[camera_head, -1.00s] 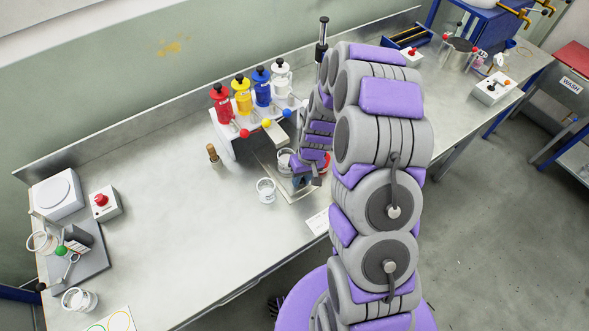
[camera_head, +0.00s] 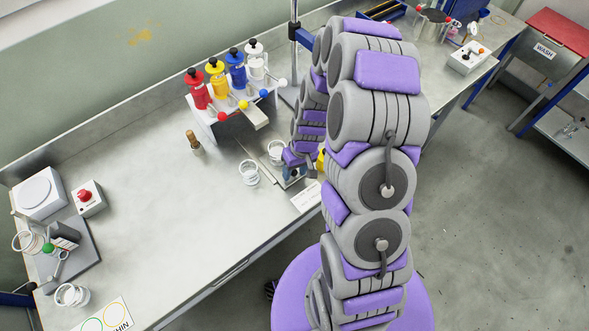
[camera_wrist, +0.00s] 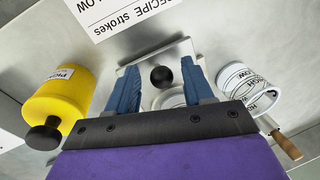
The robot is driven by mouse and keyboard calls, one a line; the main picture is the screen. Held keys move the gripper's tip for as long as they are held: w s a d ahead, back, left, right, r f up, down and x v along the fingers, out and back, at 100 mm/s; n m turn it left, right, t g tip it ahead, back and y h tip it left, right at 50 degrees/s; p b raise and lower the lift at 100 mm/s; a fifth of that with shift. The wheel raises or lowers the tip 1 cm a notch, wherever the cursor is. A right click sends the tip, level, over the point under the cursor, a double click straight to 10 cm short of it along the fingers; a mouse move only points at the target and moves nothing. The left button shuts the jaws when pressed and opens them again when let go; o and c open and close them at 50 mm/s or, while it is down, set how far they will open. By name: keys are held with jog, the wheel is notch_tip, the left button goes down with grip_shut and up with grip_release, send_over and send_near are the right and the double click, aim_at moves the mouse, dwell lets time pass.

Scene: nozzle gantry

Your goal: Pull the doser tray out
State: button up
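The doser tray is a flat grey metal plate (camera_head: 286,184) on the bench, in front of the dosing rack. In the wrist view its edge plate (camera_wrist: 178,50) carries a round black knob (camera_wrist: 161,77). My gripper (camera_wrist: 160,86) has its two blue fingers apart, one on each side of the knob, with gaps visible between knob and fingers. A white cup (camera_head: 276,148) stands on the tray, and its rim shows partly behind the knob in the wrist view. My gripper (camera_head: 293,172) and arm hide part of the tray in the head view.
The rack (camera_head: 207,127) holds red, yellow, blue and white bottles. A wooden-handled tool (camera_head: 194,143) stands left. A recipe card (camera_head: 306,197) lies near the front edge.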

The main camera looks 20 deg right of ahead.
jog(key=d+r+p, duration=0.1)
jog(key=r, duration=0.7)
jog(key=d+r, duration=0.2)
jog(key=r, duration=0.7)
jog(key=shift+w+d+p, duration=0.25)
jog(key=shift+w+p, duration=0.05)
jog(key=shift+p, duration=0.05)
jog(key=shift+a, duration=0.1)
jog(key=s+a+r+b, duration=0.1)
jog(key=s+a+r, duration=0.1)
jog(key=s, duration=0.7)
jog(key=s+a+r+m+g+h+b, duration=0.1)
jog(key=s+a+r, duration=0.1)
jog(key=s+r, duration=0.3)
jog(key=s+a+r+h+b, duration=0.1)
jog(key=s+r, duration=0.3)
jog(key=s, duration=0.8)
jog(key=shift+s+a+g, duration=0.3)
jog(key=shift+a, duration=0.4)
